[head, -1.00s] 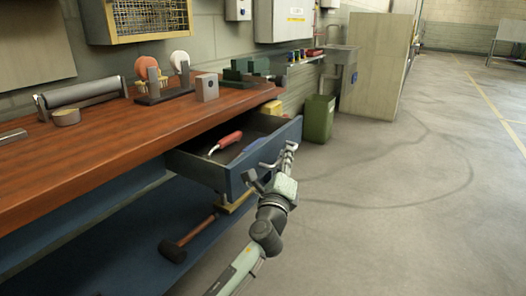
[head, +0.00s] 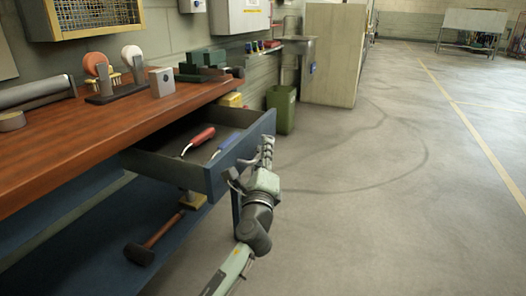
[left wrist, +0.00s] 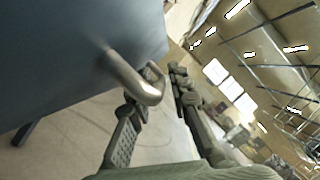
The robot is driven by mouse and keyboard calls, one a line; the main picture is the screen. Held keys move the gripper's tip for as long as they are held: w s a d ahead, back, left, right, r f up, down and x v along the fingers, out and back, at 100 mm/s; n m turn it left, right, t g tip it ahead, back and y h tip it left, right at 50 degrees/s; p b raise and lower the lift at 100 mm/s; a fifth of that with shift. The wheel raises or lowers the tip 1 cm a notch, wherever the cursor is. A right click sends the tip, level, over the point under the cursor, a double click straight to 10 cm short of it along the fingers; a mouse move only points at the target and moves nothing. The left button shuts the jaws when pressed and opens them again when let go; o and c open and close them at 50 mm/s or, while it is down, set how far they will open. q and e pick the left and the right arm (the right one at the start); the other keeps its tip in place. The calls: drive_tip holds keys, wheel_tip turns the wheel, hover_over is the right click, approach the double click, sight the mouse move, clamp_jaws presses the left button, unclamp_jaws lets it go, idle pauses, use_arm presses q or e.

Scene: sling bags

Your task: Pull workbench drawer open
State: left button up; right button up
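The workbench drawer (head: 213,183), blue-grey, stands well out from under the wooden workbench top (head: 95,135). A red-handled tool (head: 199,137) and a blue-handled tool (head: 226,144) lie inside it. My left gripper (head: 250,166) is at the outer face of the drawer front, by the handle. In the left wrist view, the curved metal handle (left wrist: 136,76) reaches from the drawer front to the fingers of my left gripper (left wrist: 166,84). The fingers are apart, with the handle's bend against or very near the left one; firm contact cannot be told. My right gripper is not in view.
A hammer (head: 150,242) lies on the blue lower shelf beneath the drawer. A green bin (head: 281,108) stands beyond the drawer. Tools and a tape roll stand holder (head: 112,90) sit on the bench top. The concrete floor (head: 370,210) to the right is clear.

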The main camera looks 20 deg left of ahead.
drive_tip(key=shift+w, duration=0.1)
use_arm(q)
drive_tip(key=shift+s+d+f, duration=0.1)
drive_tip(key=shift+s, duration=0.1)
drive_tip(key=v, duration=1.1)
drive_tip(key=shift+s, duration=0.3)
